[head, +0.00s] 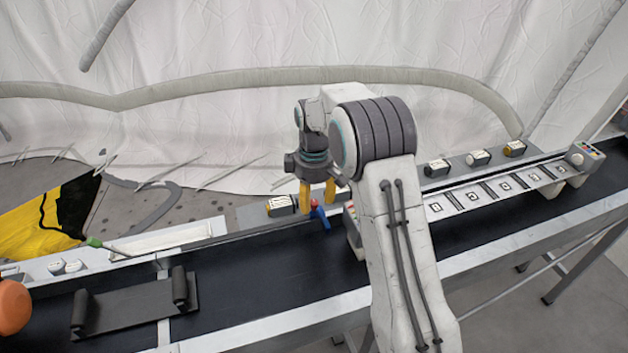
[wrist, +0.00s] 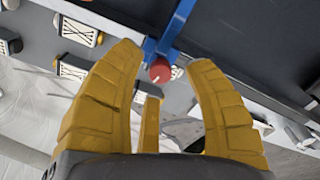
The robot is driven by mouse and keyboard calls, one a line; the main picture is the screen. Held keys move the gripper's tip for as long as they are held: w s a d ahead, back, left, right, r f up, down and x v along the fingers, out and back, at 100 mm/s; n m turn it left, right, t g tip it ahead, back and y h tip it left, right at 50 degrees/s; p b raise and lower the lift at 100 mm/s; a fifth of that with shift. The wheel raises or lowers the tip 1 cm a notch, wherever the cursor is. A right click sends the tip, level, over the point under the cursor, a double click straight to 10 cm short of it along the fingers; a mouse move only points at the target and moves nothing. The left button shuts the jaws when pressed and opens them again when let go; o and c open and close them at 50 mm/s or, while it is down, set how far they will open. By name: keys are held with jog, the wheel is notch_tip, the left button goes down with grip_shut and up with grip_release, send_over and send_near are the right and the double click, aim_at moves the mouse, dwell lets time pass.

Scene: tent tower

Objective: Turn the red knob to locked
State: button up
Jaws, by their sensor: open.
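The red knob (wrist: 160,71) shows in the wrist view with a pale mark on its face, next to a blue bracket or bar (wrist: 172,38). It lies between and just beyond the yellow fingertips of my gripper (wrist: 163,58), which are spread apart and hold nothing. In the head view the small red knob (head: 315,203) and blue part (head: 321,217) sit at the conveyor's far edge, right by my gripper's yellow fingers (head: 318,195). Contact between fingers and knob cannot be told. My arm hides part of the area to the right.
The black conveyor belt (head: 240,270) runs across the view. A panel with marked slots (head: 485,195) and several small labelled blocks (head: 478,157) stand at the right.

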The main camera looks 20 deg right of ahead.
aim_at(314, 202)
notch_tip(314, 202, up, 11)
dwell(0.5)
